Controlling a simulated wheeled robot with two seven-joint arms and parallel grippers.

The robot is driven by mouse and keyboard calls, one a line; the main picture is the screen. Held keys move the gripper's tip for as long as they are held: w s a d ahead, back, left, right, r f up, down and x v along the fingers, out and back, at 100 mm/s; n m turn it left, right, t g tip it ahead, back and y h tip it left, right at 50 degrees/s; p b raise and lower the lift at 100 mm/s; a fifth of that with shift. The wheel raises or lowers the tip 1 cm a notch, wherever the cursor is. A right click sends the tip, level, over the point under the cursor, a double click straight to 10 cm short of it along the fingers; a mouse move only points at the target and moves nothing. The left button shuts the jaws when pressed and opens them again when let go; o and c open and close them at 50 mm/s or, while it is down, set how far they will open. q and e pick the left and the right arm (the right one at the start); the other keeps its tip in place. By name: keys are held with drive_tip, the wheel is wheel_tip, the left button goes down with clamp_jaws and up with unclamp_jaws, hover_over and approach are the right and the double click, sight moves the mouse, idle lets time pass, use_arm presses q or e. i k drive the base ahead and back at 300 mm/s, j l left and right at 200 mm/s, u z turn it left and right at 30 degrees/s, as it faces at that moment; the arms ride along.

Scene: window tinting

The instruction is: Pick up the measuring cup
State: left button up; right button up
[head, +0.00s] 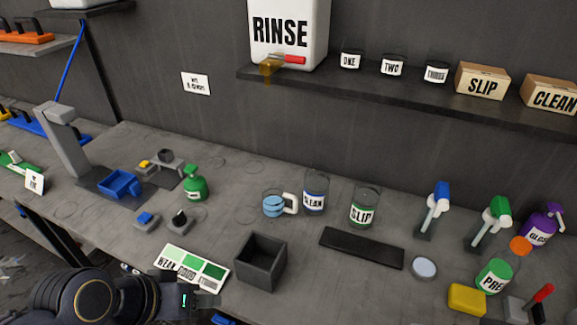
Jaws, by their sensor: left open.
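The measuring cup (274,204) looks like the small clear cup with light-blue bands and a white handle on its right side. It stands upright on the grey counter (235,215), just left of a clear jar labelled CLEAN (314,195). My left gripper (207,298) is at the bottom left, in front of the counter items and well short of the cup. It is open, with no object visible in it; its fingers are partly cut off by the frame edge. My right gripper is not in view.
An open dark box (260,262) and a green chart card (192,268) lie between my left gripper and the cup. A SLIP jar (363,208), black mat (361,248), and spray bottles stand right. A shelf (400,95) hangs above.

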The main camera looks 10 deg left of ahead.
sight(273, 194)
drive_tip(key=j+u, duration=0.25)
drive_tip(key=j, duration=0.6)
drive_tip(key=i+j+u, duration=0.25)
drive_tip(key=j, duration=0.6)
drive_tip(key=i+j, duration=0.25)
drive_tip(key=i+u, duration=0.05)
